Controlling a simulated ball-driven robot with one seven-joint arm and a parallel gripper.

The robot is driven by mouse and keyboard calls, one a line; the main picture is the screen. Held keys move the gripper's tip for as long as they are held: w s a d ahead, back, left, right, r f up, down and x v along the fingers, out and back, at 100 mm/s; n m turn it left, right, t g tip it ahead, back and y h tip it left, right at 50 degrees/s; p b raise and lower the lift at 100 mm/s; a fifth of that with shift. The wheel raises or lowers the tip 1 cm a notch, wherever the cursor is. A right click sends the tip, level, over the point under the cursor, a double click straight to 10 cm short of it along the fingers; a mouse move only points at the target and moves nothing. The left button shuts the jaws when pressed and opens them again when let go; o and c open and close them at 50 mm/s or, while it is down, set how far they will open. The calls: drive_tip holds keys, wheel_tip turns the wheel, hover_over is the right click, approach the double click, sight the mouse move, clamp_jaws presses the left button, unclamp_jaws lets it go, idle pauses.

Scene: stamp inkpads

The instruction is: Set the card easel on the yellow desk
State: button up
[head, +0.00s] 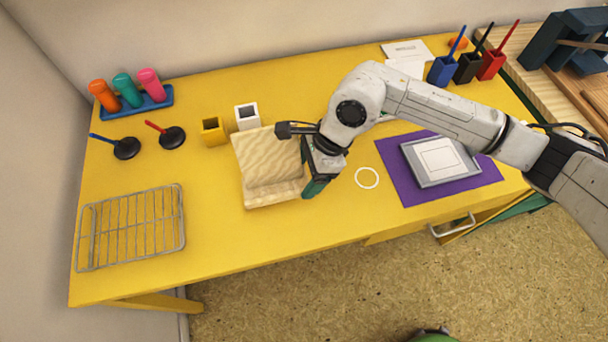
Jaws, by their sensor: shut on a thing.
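The card easel (262,160), a pale wooden piece with a rippled back panel and a front ledge, is over the middle of the yellow desk (215,240). My gripper (308,182) is at the easel's right side, pointing down and shut on its right edge. The fingertips are partly hidden by the gripper's body and the easel. I cannot tell whether the easel's base touches the desk or is slightly above it.
A white ring (367,178) and purple mat (480,185) are right. Desk between rack and easel is clear.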

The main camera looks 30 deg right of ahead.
sight(304, 178)
drive_tip(key=shift+w+f, duration=0.4)
drive_tip(key=shift+f, duration=1.6)
drive_tip(key=shift+f, duration=0.1)
drive_tip(key=o, duration=1.1)
drive_tip(key=shift+r+p, duration=0.2)
drive_tip(key=shift+p, duration=0.15)
drive_tip(key=v, duration=1.1)
drive_tip(key=shift+s+d+r+b, duration=0.1)
drive_tip(key=shift+r+b, duration=0.3)
